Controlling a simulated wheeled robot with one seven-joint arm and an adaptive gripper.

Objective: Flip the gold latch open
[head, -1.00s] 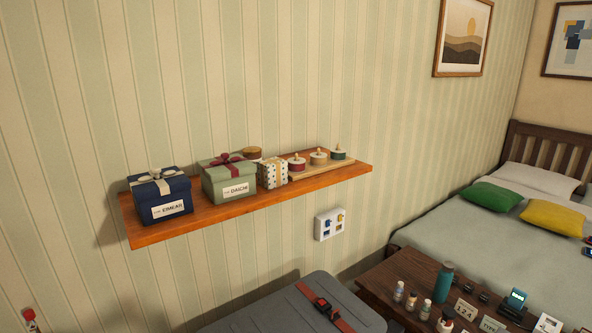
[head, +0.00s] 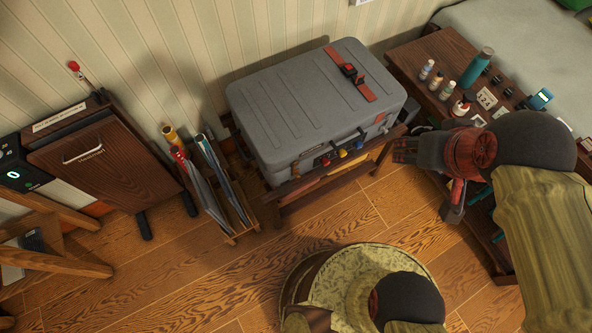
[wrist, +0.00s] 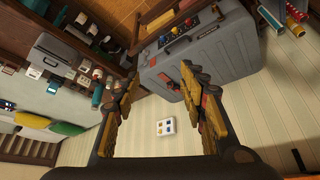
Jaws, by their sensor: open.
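The grey hard case (head: 300,105) lies flat on a low wooden stand, and its front side carries a row of small coloured latches. The gold latch (head: 342,153) is the middle one, between a red and a blue latch. It also shows in the wrist view (wrist: 174,32), small, so I cannot tell its position clearly. My gripper (head: 402,150) is to the right of the case's front corner, apart from the case and the latch. In the wrist view, its two fingers (wrist: 163,82) are spread with nothing between them.
A red strap with a dark buckle (head: 350,75) crosses the case lid. A wooden table (head: 425,50) with bottles and small devices stands close behind my arm. A file rack (head: 222,190) stands left of the case. The floor (head: 270,235) before the case is mostly clear.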

